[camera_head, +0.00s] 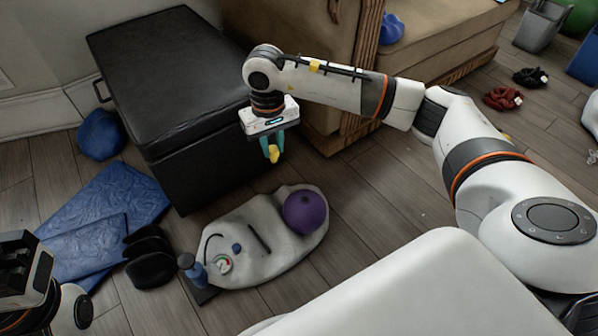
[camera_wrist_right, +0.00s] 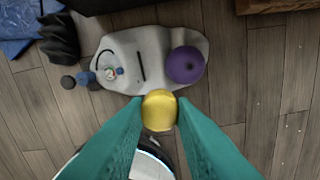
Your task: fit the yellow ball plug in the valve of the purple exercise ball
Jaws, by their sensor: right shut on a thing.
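The purple exercise ball (camera_head: 305,211) rests on the right end of a pale grey mat on the floor. It also shows in the right wrist view (camera_wrist_right: 185,65), where a small dark spot, perhaps the valve, is on its top. My right gripper (camera_head: 272,151) is shut on the yellow ball plug (camera_head: 274,153), held between its teal fingers above the floor. The plug shows large between the fingertips in the wrist view (camera_wrist_right: 159,110). The plug and ball are apart. My left gripper (camera_head: 22,268) is at the lower left edge, partly cut off; its fingers are not clear.
The pale mat (camera_head: 240,268) also bears a pump with a gauge (camera_head: 223,264) and a dark rod. A black storage chest (camera_head: 165,85) stands behind, close to my right gripper. A blue folded mat (camera_head: 105,215) and black items (camera_head: 150,262) lie left. Floor right of the ball is clear.

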